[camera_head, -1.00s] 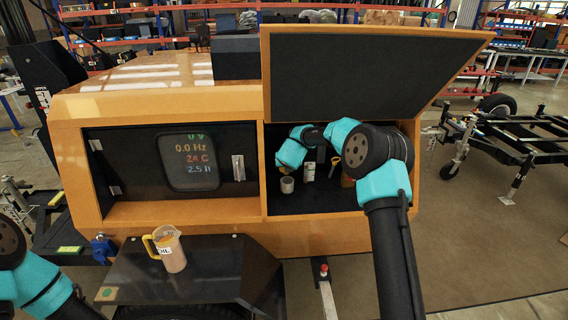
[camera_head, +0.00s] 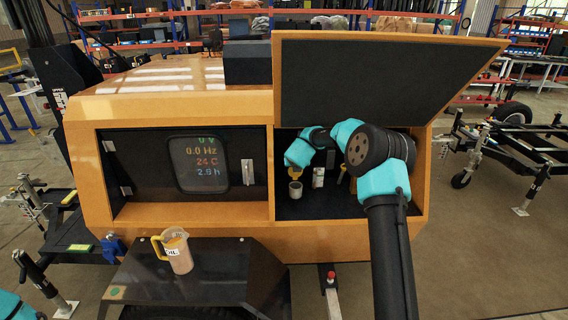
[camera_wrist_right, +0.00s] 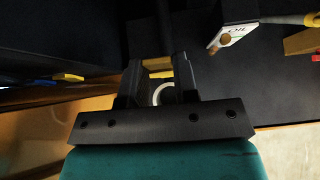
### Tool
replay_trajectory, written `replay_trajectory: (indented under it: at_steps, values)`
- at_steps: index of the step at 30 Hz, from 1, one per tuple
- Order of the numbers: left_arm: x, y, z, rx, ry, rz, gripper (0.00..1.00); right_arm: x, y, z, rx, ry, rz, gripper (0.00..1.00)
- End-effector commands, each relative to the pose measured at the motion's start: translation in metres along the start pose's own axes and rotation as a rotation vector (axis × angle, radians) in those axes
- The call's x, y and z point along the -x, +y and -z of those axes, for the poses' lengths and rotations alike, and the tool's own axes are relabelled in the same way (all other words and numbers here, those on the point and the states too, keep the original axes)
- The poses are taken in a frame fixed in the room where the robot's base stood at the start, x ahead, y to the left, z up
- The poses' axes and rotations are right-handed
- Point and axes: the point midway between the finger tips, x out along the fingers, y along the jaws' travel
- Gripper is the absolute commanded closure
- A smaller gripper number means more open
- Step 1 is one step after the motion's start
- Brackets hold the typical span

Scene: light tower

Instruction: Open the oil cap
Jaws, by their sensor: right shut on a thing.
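My right arm reaches into the open compartment on the right side of the orange generator (camera_head: 200,225). My right gripper (camera_wrist_right: 158,80) is shut on the yellow oil cap, whose edge (camera_wrist_right: 158,67) shows between the fingers in the wrist view. In the head view the yellow cap (camera_head: 294,172) is just above the grey filler neck (camera_head: 295,189). A pale ring, the neck's rim (camera_wrist_right: 163,94), shows between the fingers in the wrist view. The gap between cap and neck is hard to judge. My left gripper is out of view; only a teal arm part shows at lower left.
A clear oil jug (camera_head: 177,252) with a yellow handle stands on the black fender (camera_head: 215,280). The raised lid (camera_head: 370,80) hangs above my right arm. A white labelled container (camera_head: 318,177) stands right of the neck. A display panel (camera_head: 198,163) is at left.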

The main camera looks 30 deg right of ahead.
Motion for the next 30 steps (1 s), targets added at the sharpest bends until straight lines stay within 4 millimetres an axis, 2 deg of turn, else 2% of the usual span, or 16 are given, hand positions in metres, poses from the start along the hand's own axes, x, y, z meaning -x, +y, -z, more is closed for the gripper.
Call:
replay_trajectory:
  at_steps: [3, 12, 13, 18, 21, 30]
  values:
    - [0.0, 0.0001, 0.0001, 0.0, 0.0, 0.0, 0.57, -0.0047, -0.0082, -0.0037, -0.003, -0.014, 0.002, 1.0]
    - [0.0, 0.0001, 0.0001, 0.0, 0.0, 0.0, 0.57, -0.0048, -0.0091, -0.0039, -0.002, -0.014, 0.003, 1.0]
    - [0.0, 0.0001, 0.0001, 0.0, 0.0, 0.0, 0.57, -0.0048, -0.0092, -0.0039, -0.002, -0.014, 0.003, 0.72]
    - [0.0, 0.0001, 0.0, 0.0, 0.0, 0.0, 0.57, -0.0048, -0.0093, -0.0041, -0.002, -0.015, 0.003, 0.55]
    - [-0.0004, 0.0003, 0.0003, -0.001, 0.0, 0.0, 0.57, -0.0046, -0.0088, -0.0032, -0.002, -0.012, 0.003, 0.47]
    - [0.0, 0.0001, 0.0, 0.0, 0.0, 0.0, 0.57, -0.0006, -0.007, -0.0045, -0.003, -0.012, 0.002, 0.47]
